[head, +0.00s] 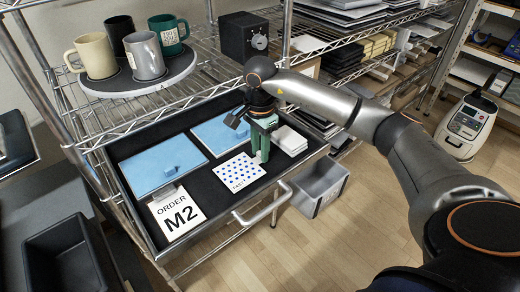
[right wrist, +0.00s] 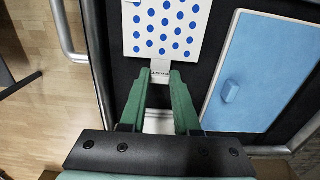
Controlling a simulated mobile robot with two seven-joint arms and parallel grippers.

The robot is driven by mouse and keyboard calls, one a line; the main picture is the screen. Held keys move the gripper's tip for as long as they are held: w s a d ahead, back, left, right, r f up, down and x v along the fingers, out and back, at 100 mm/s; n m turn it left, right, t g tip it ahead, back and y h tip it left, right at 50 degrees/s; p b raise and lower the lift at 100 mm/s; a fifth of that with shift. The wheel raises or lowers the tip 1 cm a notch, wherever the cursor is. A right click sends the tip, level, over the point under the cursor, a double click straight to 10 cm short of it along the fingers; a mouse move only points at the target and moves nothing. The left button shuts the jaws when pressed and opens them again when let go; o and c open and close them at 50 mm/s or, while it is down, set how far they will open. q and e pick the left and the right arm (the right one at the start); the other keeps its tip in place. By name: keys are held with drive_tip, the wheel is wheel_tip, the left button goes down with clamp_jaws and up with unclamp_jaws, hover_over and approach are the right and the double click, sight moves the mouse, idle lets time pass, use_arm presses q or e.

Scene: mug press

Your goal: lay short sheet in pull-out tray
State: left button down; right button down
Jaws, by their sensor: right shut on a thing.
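A white sheet with blue dots (head: 238,173) is at the front right of the black pull-out tray (head: 222,200). I cannot tell whether it rests on the tray floor or hangs just above it. My right gripper (head: 262,158) has green fingers and points down at the sheet's right edge. In the right wrist view my right gripper (right wrist: 161,75) is shut on the small white tab of the dotted sheet (right wrist: 167,28). My left gripper is not in view.
Two blue panels with small knobs (head: 150,170) (head: 213,135) lie in the tray. An ORDER M2 card (head: 176,212) is at its front left, and a white stack (head: 290,140) at its right. Mugs (head: 145,56) stand on a round board above. A grey bin (head: 320,187) stands below right.

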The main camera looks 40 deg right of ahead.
drive_tip(key=shift+f, duration=0.25)
drive_tip(key=shift+f, duration=0.1)
drive_tip(key=c, duration=0.6)
unclamp_jaws()
drive_tip(key=shift+c, duration=0.2)
wheel_tip(320, 180, up, 12)
